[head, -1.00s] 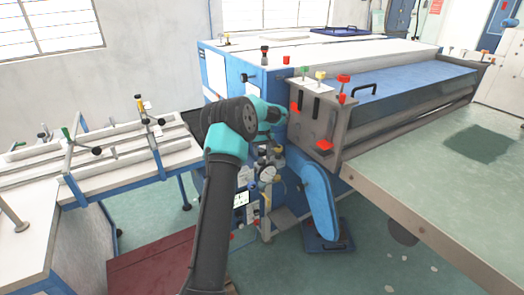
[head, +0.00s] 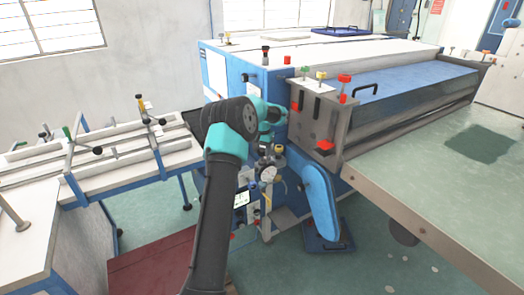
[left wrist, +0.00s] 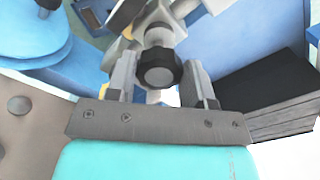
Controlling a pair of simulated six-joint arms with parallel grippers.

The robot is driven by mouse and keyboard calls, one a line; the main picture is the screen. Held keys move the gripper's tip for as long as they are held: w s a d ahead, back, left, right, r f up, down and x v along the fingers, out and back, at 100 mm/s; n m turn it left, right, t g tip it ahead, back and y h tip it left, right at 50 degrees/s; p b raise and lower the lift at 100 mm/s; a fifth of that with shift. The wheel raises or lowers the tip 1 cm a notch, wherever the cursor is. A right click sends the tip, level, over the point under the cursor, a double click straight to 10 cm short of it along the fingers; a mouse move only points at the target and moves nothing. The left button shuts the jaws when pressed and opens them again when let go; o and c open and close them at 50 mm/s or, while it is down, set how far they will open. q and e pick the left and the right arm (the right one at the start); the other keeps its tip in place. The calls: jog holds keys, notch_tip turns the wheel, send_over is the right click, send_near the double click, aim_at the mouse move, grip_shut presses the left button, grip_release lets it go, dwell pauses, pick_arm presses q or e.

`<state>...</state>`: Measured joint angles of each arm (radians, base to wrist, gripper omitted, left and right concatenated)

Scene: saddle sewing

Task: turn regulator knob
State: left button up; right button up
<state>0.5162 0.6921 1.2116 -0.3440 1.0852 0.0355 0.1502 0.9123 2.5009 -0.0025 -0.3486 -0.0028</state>
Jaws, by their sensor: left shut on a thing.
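The dark, ridged regulator knob (left wrist: 158,67) shows in the left wrist view, between the two grey fingers of my left gripper (left wrist: 159,78). The fingers stand on either side of it, and the gripper is shut on it. In the head view the round white pressure gauge (head: 268,173) of the regulator sits low against the blue machine's near end. My left arm reaches down to it there, and the knob and fingertips are too small and covered to make out clearly. My right gripper is in no view.
The blue machine (head: 225,80) stands behind, with a grey bracket (head: 311,120) carrying red and yellow knobs. A blue curved guard (head: 319,198) is right of the gauge. A white work table (head: 100,165) stands left. A long green table (head: 450,185) extends right.

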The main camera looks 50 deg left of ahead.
aim_at(262, 151)
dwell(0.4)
pick_arm(q)
jog(key=o, duration=0.9)
notch_tip(262, 151, up, 18)
jog(key=shift+f, duration=0.25)
dwell(0.3)
